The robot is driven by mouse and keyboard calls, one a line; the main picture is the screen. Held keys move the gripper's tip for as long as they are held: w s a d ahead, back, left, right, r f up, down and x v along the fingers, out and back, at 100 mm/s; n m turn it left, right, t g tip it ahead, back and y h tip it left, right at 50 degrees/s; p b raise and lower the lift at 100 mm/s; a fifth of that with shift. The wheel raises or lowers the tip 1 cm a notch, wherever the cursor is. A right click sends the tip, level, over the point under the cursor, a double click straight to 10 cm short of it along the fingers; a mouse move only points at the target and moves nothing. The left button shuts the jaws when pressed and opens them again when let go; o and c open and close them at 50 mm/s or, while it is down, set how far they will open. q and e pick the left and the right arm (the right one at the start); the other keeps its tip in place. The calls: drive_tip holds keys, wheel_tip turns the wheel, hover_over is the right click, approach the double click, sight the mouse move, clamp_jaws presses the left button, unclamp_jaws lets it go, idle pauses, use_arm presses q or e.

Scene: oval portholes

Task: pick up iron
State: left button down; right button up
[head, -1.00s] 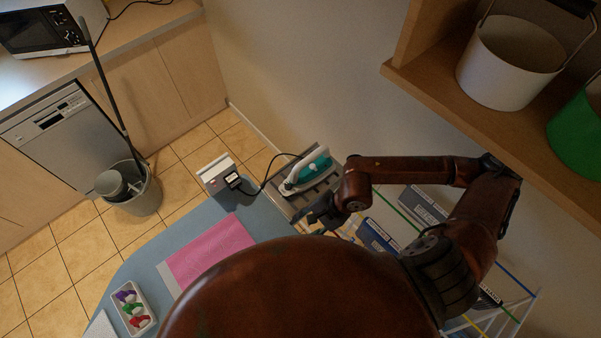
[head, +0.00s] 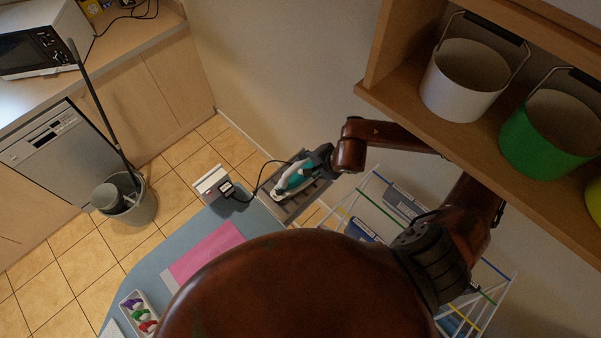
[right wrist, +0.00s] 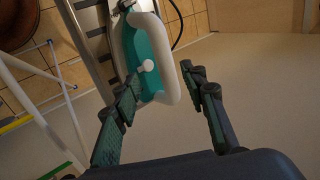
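The teal and white iron (head: 295,178) rests on a dark slatted rest (head: 289,205) at the end of the ironing board. My right gripper (head: 322,160) is at the handle end of the iron in the head view and covers part of it. In the right wrist view the iron (right wrist: 155,60) lies ahead, with the end of its white handle reaching between the two fingers of my right gripper (right wrist: 165,92). The fingers are spread apart, with a gap beside the handle on the right. My left gripper is not in view.
The blue ironing board (head: 150,265) holds a pink cloth (head: 205,250). A cord runs from the iron to a socket box (head: 212,185). A wooden shelf (head: 400,105) with buckets overhangs at right, above a wire drying rack (head: 480,285). A mop bucket (head: 138,208) stands on the floor.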

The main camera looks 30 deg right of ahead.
sight(299, 165)
drive_tip(key=p+x, duration=0.1)
drive_tip(key=x, duration=0.2)
drive_tip(key=p+x, duration=0.1)
drive_tip(key=x, duration=0.3)
drive_tip(key=shift+w+r, duration=0.25)
drive_tip(key=shift+w, duration=0.1)
drive_tip(key=shift+w+f, duration=0.15)
drive_tip(key=shift+f, duration=0.2)
clamp_jaws()
drive_tip(key=shift+w+a+r, duration=0.1)
drive_tip(key=shift+r, duration=0.1)
